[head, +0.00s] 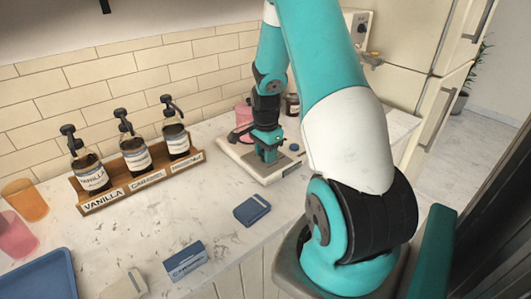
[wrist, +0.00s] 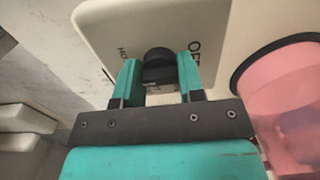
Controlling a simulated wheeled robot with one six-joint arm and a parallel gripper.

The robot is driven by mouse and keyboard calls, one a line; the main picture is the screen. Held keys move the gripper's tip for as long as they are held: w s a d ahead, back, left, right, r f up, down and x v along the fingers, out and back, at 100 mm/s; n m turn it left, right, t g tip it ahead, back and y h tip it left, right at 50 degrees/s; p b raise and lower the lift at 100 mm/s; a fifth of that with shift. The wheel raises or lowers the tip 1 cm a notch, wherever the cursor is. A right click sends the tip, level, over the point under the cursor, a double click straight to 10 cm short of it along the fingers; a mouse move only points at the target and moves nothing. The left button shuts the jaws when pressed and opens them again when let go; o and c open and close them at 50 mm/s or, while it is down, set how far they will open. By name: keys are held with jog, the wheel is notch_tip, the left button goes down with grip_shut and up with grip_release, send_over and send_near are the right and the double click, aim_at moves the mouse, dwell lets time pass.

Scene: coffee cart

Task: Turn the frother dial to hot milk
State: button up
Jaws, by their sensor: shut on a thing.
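The frother (head: 232,155) is a cream flat-based unit on the counter, and its cream panel (wrist: 112,30) fills the upper middle of the wrist view. Its black round dial (wrist: 158,58) sits between the teal fingers of my gripper (wrist: 157,80), which is shut on it. The word OFF shows to the right of the dial, and part of a label starting "HO" shows to its left. Which way the dial points is hidden. In the head view my gripper (head: 267,155) reaches down onto the frother and covers the dial.
A pink translucent jug (wrist: 285,100) stands close to the right of my gripper in the wrist view. A wooden rack (head: 140,183) with three syrup bottles stands left of the frother. A dark blue box (head: 252,210) lies in front. A cream fridge (head: 408,50) stands behind right.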

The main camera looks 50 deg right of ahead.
jog(key=shift+w+r, duration=0.1)
jog(key=shift+w, duration=0.05)
jog(key=o, duration=0.9)
jog(key=shift+o, duration=0.2)
notch_tip(320, 180, up, 17)
jog(key=b, duration=0.2)
jog(key=shift+r, duration=0.15)
